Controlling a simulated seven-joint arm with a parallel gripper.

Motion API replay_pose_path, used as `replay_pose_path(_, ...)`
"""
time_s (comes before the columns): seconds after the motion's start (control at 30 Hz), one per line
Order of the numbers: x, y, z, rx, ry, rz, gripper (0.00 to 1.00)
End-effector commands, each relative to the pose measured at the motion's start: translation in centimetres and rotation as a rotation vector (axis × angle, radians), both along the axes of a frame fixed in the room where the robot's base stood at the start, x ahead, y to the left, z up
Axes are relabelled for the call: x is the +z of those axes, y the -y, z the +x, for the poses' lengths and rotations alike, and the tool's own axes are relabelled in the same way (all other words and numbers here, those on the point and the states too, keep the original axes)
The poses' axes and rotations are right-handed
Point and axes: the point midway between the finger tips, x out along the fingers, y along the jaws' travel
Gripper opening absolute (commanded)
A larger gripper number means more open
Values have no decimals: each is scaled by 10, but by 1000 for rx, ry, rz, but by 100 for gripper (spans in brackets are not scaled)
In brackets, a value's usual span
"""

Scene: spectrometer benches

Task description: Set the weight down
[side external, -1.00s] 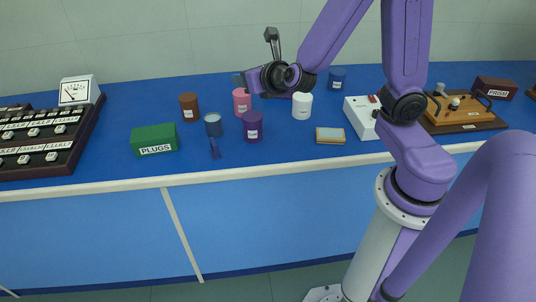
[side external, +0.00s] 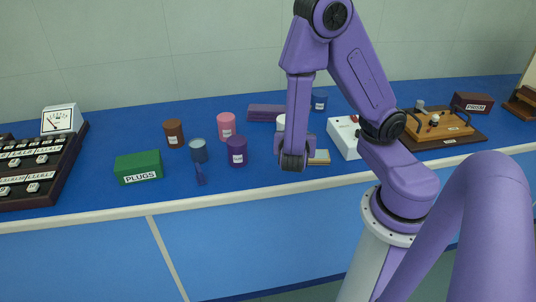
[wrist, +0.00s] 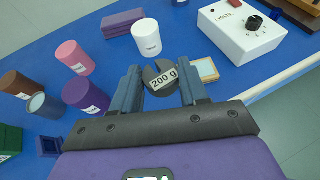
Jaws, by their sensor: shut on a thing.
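The weight (wrist: 163,82) is a dark grey piece with a white "200 g" label. In the wrist view it sits between the two blue-grey fingers of my gripper (wrist: 160,86), which is shut on it. A small flat tan-framed pad with a pale top (wrist: 207,69) lies just right of the weight in that view; its front edge also shows in the side view (side external: 319,160). In the side view my wrist hangs over the bench beside this pad, and the fingers and weight are hidden behind it. The gap under the weight cannot be judged.
A white canister (wrist: 146,37) and purple block (wrist: 122,22) lie beyond the weight. Pink (wrist: 75,57), purple (wrist: 86,94) and brown (wrist: 20,84) canisters and a blue-grey cup (wrist: 46,105) stand left. A white volts box (wrist: 240,35) stands right. The green PLUGS box (side external: 138,167) is farther left.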

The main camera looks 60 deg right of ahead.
Motion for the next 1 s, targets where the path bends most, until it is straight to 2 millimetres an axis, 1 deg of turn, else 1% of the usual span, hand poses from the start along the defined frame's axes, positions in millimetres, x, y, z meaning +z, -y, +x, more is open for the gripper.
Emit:
replay_pose_path(0.1,0,5,-11,-47,-1,-1,6)
replay_pose_path(0.2,0,7,-14,-63,-1,-1,6)
replay_pose_path(0.53,-1,7,-13,-64,-2,-1,6)
replay_pose_path(0.67,-3,9,-6,-65,-1,-3,6)
replay_pose_path(1.0,-17,17,22,-66,-2,-2,6)
